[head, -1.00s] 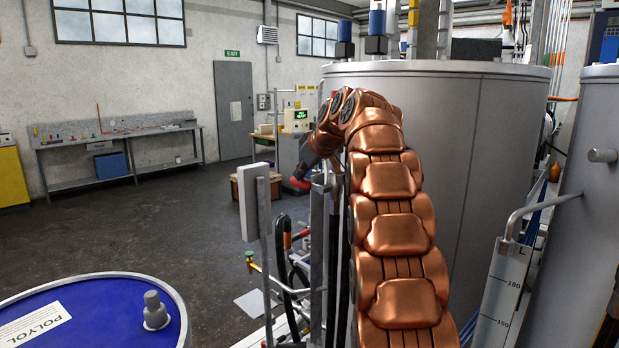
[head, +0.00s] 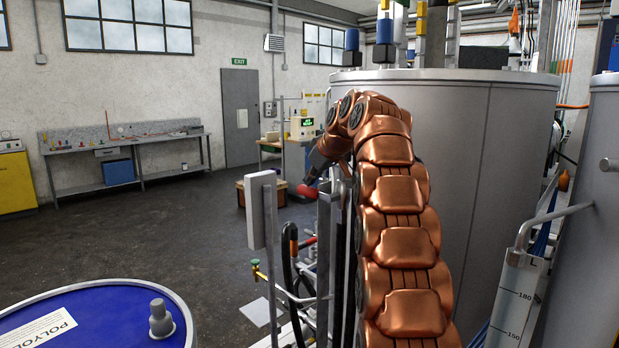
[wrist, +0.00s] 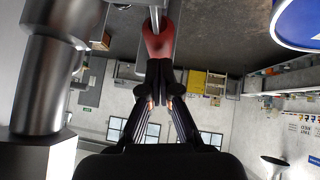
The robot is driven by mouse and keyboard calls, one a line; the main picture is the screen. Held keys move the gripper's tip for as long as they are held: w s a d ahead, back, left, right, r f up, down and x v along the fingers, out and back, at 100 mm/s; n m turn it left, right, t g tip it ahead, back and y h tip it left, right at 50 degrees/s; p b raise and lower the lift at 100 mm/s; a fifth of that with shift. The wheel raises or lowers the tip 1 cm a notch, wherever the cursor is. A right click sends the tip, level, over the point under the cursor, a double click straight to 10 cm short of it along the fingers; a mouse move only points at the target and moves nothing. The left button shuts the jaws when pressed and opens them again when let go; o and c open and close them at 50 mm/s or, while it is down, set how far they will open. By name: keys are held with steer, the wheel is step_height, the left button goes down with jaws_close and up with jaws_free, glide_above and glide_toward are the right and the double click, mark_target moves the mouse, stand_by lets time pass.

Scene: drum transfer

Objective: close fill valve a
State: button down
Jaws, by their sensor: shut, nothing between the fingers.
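A red handle (wrist: 158,38), which looks like a valve lever, sits on a metal stem at the top middle of the wrist view. It also shows as a small red end (head: 307,190) left of my arm in the head view. I see no label that names it as fill valve a. My gripper (wrist: 159,72) is shut and empty, with its dark fingertips right at the end of the red handle. I cannot tell if they touch. In the head view my gripper (head: 322,163) is partly hidden behind my copper arm.
A large grey tank (head: 480,150) stands right of my arm. A blue drum (head: 90,320) is at the lower left. Open floor lies left.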

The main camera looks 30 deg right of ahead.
steer(key=w+a+r+v, duration=0.1)
steer(key=v, duration=1.1)
steer(key=shift+w+a+r, duration=0.15)
steer(key=shift+a+r, duration=0.05)
steer(key=shift+r, duration=0.05)
steer(key=s+a+f+m+g+y, duration=0.1)
steer(key=s+a+f+g, duration=0.2)
steer(key=s+a+f, duration=0.45)
steer(key=s+a+f+m+g+y, duration=0.15)
steer(key=s+a+f, duration=0.25)
steer(key=a+f, duration=0.7)
steer(key=s+a+f+g+h, duration=0.1)
steer(key=s+a+f+g, duration=0.1)
steer(key=s+f, duration=0.4)
steer(key=s+a+f+g, duration=0.2)
steer(key=s+f, duration=0.5)
steer(key=s, duration=0.7)
steer(key=s+a+f+g+h, duration=0.1)
steer(key=s+a+f+g, duration=0.1)
steer(key=s+f, duration=0.4)
steer(key=s+a+m, duration=0.1)
steer(key=s, duration=0.3)
steer(key=shift+s+f+h, duration=0.25)
steer(key=shift+s+h, duration=0.05)
steer(key=shift+h, duration=0.05)
